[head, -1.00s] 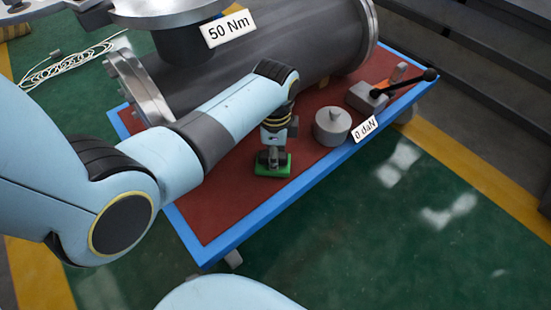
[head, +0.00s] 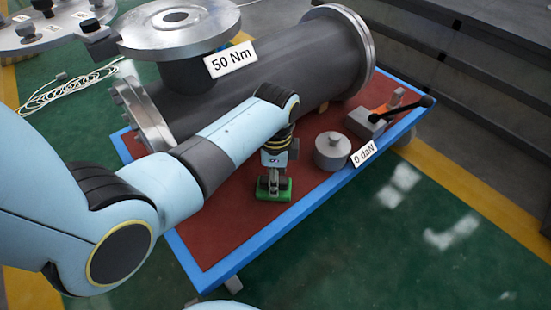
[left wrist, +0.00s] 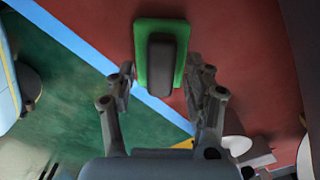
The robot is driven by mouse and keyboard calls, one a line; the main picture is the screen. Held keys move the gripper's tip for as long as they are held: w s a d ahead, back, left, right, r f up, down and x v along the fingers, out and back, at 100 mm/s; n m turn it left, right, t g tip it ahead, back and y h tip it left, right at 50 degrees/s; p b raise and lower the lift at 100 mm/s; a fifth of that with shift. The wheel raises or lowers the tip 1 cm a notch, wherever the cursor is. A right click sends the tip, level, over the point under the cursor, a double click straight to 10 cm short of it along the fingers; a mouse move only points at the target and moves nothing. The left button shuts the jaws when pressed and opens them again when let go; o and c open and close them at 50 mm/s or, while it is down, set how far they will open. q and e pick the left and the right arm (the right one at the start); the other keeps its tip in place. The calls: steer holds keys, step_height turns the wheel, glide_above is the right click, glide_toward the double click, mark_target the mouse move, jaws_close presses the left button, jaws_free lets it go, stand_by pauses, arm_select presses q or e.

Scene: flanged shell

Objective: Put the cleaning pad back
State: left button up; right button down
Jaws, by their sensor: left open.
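The cleaning pad (head: 286,191) is a green rectangular pad with a dark grip block on top. It lies on the red top of the blue-edged table (head: 214,262), near the front edge. It also shows in the left wrist view (left wrist: 144,62), just beyond the fingertips. My left gripper (head: 273,190) points down at the pad; in the left wrist view its two fingers (left wrist: 158,82) are spread apart, one on each side of the pad's near end. Whether they touch it I cannot tell. My right gripper is not in view.
A large dark flanged shell (head: 270,78) lies along the back of the table. A grey knobbed weight (head: 332,151) and a clamp with a black lever (head: 375,120) stand to the right. Bare red surface lies left of the pad.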

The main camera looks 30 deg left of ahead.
arm_select(q)
steer(key=r+p, duration=0.1)
steer(key=r, duration=0.2)
steer(key=shift+w+r, duration=0.1)
steer(key=shift+w, duration=0.1)
step_height(320, 180, up, 7)
steer(key=p, duration=0.4)
steer(key=s+a+n, duration=0.2)
steer(key=s+n, duration=0.2)
steer(key=s, duration=0.5)
steer(key=s+a+f+n, duration=0.1)
steer(key=s+n, duration=0.3)
steer(key=s, duration=0.6)
steer(key=s+a+n, duration=0.3)
steer(key=s+n, duration=0.1)
steer(key=s, duration=0.5)
steer(key=shift+s+a+f+t+y+p, duration=0.2)
steer(key=shift+f+t+y+p, duration=0.1)
steer(key=shift+t+y, duration=0.1)
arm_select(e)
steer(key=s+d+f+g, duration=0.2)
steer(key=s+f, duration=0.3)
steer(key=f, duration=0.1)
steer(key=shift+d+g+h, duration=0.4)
arm_select(q)
steer(key=shift+f, duration=0.1)
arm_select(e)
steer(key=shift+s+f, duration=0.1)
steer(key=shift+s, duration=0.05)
